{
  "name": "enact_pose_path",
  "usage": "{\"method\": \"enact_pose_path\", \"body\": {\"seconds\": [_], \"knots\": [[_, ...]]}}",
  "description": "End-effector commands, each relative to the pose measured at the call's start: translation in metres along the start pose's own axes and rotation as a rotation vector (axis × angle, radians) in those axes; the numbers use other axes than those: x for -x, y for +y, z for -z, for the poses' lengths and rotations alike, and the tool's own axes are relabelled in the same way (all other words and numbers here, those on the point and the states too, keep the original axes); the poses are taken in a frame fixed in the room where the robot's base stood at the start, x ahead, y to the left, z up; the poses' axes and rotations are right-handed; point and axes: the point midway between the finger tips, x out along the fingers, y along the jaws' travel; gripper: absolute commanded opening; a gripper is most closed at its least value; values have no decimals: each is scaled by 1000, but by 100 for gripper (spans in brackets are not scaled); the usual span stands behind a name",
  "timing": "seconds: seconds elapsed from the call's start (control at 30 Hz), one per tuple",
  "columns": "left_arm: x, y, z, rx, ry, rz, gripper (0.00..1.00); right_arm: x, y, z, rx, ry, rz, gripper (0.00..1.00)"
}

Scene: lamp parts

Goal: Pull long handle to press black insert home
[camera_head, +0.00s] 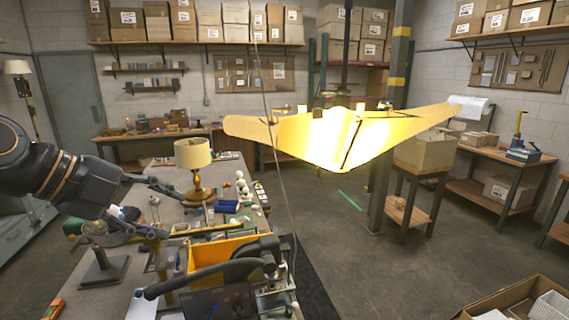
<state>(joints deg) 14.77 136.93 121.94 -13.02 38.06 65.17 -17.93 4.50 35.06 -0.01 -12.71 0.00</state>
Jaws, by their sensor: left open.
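A long black handle (205,278) reaches across the front of the bench, its free end at the left and its other end at a black pivot on a bench fixture (275,285). My left gripper (172,212) comes in from the left with its dark fingers spread apart. It is open and empty, above the bench and up-left of the handle, apart from it in the picture. I cannot make out the black insert; it may be hidden in or under the fixture. My right gripper is not in view.
A yellow bin (218,250) stands just behind the handle. A small lamp with a cream shade (193,153) stands farther back on the bench. A metal stand (103,268) is at the left. A large bright yellow wing-shaped panel (335,135) hangs at centre.

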Motion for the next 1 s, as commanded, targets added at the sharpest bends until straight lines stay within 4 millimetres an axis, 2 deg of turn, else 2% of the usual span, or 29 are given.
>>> {"method": "enact_pose_path", "body": {"seconds": [0.1, 0.23, 0.47, 0.57, 0.67, 0.77, 0.87, 0.97, 1.0], "knots": [[-12, -4, -2, 14, 45, 70, 49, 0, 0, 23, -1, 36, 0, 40], [-25, -10, -5, 38, 94, 170, 49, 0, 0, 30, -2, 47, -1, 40], [-51, -19, -22, 149, 159, 417, 49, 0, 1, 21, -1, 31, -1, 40], [-64, -18, -39, 252, 158, 558, 49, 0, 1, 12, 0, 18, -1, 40], [-80, -4, -69, 416, 108, 713, 49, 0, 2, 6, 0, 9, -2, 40], [-99, 30, -105, 631, -9, 828, 49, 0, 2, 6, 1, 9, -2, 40], [-120, 87, -136, 865, -173, 865, 49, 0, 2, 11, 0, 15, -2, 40], [-142, 161, -152, 1105, -358, 816, 49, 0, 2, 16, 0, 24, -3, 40], [-151, 193, -152, 1197, -431, 773, 49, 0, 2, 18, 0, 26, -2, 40]]}}
